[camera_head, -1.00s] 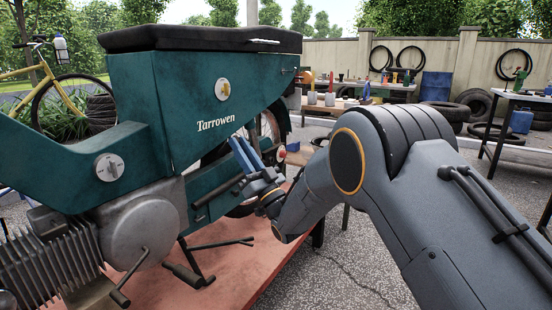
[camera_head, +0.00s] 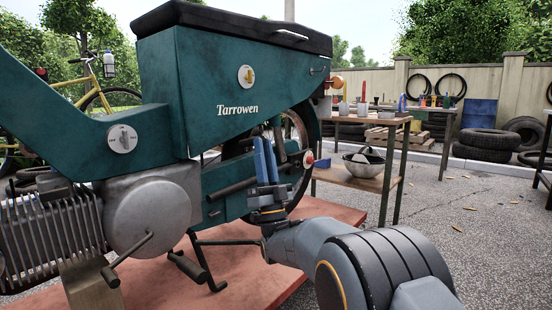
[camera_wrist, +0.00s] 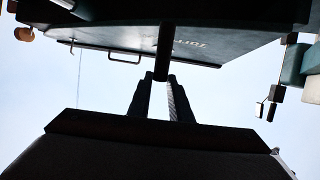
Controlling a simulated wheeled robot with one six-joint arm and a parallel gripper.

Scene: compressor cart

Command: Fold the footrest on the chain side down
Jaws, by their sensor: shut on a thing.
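The moped (camera_head: 220,90), with teal panels and the name Tarrowen, stands on a reddish platform. My gripper (camera_head: 265,142) points upward beside its lower rear side, with the blue fingers close together. In the wrist view, the gripper (camera_wrist: 158,85) has its fingertips at the end of a dark round peg (camera_wrist: 162,55), which looks like the footrest; it is shut on that end. In the head view the fingers hide the held part. A dark bar (camera_head: 230,188) runs left of the fingers; I cannot tell whether it is the same peg.
The reddish platform (camera_head: 335,209) lies under the moped. A stand (camera_head: 207,262) and a pedal lever (camera_head: 130,258) stick out low, left of my gripper. A work table with a metal bowl (camera_head: 363,163) is behind on the right. Open paving lies farther right.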

